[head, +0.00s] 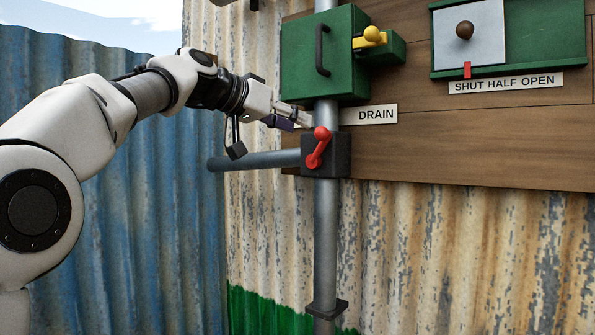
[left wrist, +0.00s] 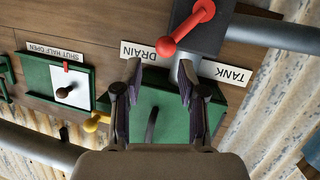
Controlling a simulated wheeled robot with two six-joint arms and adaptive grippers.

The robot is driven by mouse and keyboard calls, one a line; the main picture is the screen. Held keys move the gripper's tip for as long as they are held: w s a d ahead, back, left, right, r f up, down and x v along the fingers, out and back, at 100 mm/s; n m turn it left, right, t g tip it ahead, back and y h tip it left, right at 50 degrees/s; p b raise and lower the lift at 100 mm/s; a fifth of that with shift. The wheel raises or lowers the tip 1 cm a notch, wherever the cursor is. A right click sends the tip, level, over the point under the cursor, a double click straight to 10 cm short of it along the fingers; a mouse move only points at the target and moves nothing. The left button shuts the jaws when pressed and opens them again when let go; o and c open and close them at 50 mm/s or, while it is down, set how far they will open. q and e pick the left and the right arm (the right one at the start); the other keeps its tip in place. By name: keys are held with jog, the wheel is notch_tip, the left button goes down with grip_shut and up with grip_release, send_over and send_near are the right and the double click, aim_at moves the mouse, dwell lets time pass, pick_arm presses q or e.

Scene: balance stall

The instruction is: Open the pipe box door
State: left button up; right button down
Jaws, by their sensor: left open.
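The green pipe box (head: 300,75) is on the grey vertical pipe, its door closed, with a black bar handle (head: 319,50) on the front. A yellow knob (head: 373,34) sits on a green bracket at its right side. My left gripper (head: 294,117) is just below the box's lower left, near the red lever. In the left wrist view the picture is turned over; the open, empty left gripper (left wrist: 160,72) has its fingers in front of the green box (left wrist: 172,110), and the handle (left wrist: 151,126) shows between them. My right gripper is not in view.
A red lever (head: 319,145) on a black valve block (head: 338,158) stands below the box, beside the DRAIN label (head: 369,115). A side pipe (head: 255,160) runs left. A green slider panel (head: 550,38) is at the upper right. The corrugated wall below is clear.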

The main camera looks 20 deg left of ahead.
pick_arm(q)
jog(key=w+f+g, duration=0.1)
jog(key=w+f, duration=0.3)
jog(key=f, duration=0.5)
jog(key=shift+w+f+n+g+y, duration=0.3)
jog(key=shift+f+n, duration=0.1)
jog(key=shift+d, duration=0.15)
